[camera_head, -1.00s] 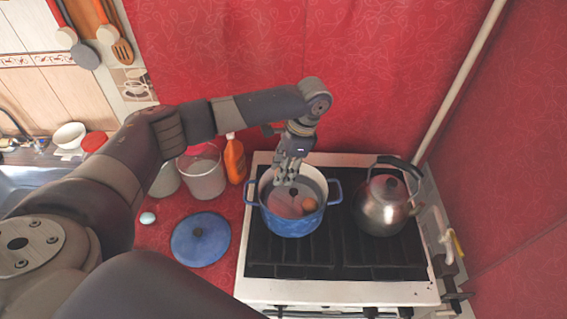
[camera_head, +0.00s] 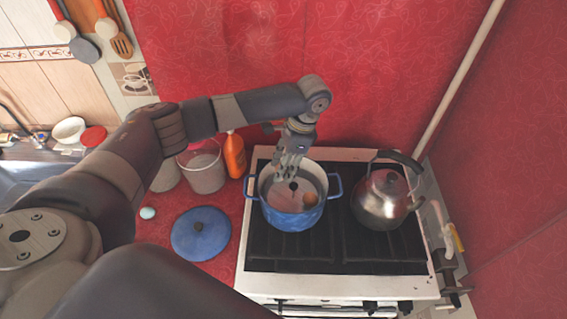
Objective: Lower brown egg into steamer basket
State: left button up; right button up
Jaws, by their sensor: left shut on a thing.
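The steamer basket (camera_head: 283,200) is a pale pinkish disc with a dark knob, inside the blue pot (camera_head: 292,220) on the stove. A brown egg (camera_head: 310,198) lies on the basket's right side, apart from my fingertips. My left gripper (camera_head: 289,176) reaches down into the pot from above, its fingers just behind the dark knob. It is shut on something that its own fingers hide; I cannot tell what. My right gripper is not in view.
A steel kettle (camera_head: 381,203) stands right of the pot. The blue lid (camera_head: 201,234) and a pale egg (camera_head: 148,213) lie on the red counter to the left. An orange bottle (camera_head: 234,156) and a whitish bucket (camera_head: 206,172) stand behind them. The front burners are clear.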

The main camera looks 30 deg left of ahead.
pick_arm(q)
jog(key=shift+f+b, duration=0.5)
jog(key=shift+f, duration=2)
jog(key=shift+f, duration=0.15)
jog(key=o, duration=0.8)
jog(key=shift+c, duration=0.2)
